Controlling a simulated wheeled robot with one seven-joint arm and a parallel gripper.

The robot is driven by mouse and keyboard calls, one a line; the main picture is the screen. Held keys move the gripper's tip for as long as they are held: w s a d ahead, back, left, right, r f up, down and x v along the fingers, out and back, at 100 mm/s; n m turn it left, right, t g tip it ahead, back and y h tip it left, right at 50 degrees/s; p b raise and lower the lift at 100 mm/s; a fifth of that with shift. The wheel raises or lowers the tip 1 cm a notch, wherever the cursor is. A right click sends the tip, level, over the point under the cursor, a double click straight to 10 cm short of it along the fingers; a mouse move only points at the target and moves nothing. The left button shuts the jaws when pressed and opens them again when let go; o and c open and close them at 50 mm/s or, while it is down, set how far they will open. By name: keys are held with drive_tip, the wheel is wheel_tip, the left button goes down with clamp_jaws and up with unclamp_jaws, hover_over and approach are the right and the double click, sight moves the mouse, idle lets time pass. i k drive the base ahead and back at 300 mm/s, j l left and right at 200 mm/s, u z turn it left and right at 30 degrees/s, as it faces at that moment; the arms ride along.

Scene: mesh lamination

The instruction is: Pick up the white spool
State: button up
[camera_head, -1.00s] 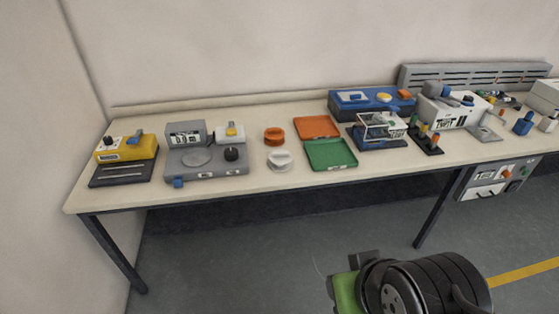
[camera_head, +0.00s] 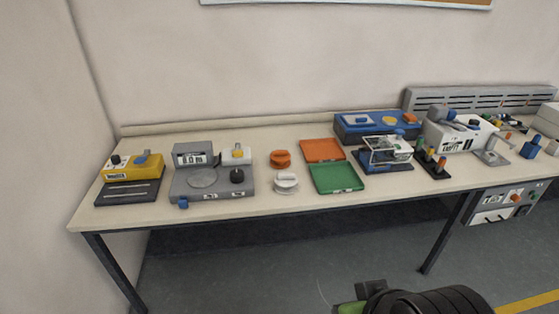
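The white spool (camera_head: 286,183) stands on the bench (camera_head: 245,210) near its front edge, just in front of an orange spool (camera_head: 280,159). The grey scale (camera_head: 213,177) is to its left and a green tray (camera_head: 336,177) is to its right. Nothing touches the white spool from above. A black and green part of my own arm shows at the bottom right, below the bench. My gripper's fingers cannot be made out.
An orange tray (camera_head: 322,150) lies behind the green one. A yellow device (camera_head: 131,169) stands at the far left. A blue box (camera_head: 375,127), a clear-covered fixture (camera_head: 386,152) and a white machine (camera_head: 455,133) fill the right. Bare bench shows in front of the spool.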

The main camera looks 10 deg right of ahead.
sight(285, 183)
drive_tip(key=i+l+u, duration=0.25)
drive_tip(key=i+u, duration=0.2)
drive_tip(key=i+l+u, duration=0.25)
drive_tip(key=u, duration=0.15)
drive_tip(key=i+l+u, duration=0.25)
drive_tip(key=l+u, duration=0.2)
drive_tip(key=l, duration=0.15)
drive_tip(key=i+l+u, duration=0.2)
drive_tip(key=l+u, duration=0.25)
